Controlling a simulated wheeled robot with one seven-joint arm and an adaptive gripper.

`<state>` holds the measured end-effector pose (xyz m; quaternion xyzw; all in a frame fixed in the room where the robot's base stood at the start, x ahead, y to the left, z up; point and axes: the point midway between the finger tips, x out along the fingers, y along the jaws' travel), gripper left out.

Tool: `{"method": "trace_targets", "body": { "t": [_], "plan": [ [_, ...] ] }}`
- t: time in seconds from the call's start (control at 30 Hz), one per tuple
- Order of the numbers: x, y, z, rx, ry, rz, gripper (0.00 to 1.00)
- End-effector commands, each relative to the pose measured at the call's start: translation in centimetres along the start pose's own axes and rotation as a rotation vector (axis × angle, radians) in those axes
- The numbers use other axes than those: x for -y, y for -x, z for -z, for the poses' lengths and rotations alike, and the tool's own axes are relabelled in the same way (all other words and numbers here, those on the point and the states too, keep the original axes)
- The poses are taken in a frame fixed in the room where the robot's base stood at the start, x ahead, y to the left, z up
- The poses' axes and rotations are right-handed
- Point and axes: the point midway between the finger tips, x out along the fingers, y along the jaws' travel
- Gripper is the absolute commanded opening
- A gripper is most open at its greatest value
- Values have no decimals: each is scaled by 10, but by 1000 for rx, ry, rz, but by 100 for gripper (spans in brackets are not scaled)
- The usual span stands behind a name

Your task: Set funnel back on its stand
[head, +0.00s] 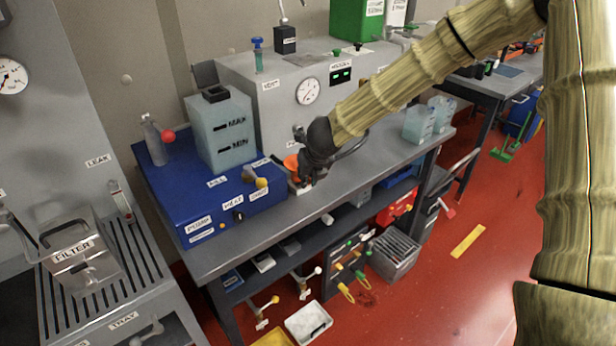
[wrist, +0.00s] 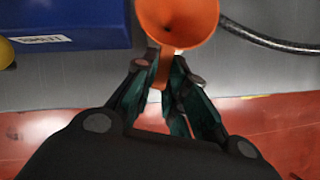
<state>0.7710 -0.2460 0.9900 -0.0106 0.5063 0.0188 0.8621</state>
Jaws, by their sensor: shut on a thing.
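The orange funnel (wrist: 182,20) shows large in the wrist view, its bowl facing the camera and its lower part between my fingers. My gripper (wrist: 168,85) is shut on the funnel below the bowl.
The blue unit (head: 165,190) with a translucent tank (head: 222,135) stands left of my gripper. A grey cabinet with a round gauge (head: 308,91) is behind. A dark hose (wrist: 265,40) runs right of the funnel. The bench (head: 365,160) is clear to the right, before two translucent jugs (head: 420,122).

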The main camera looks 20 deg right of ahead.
Motion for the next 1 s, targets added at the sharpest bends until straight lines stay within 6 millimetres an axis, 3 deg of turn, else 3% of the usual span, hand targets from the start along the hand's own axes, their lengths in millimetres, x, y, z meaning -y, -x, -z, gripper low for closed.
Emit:
{"method": "trace_targets", "body": {
  "t": [1.0],
  "plan": [
    [0, -17, 10, 0, 0, 0, 0]
  ]
}}
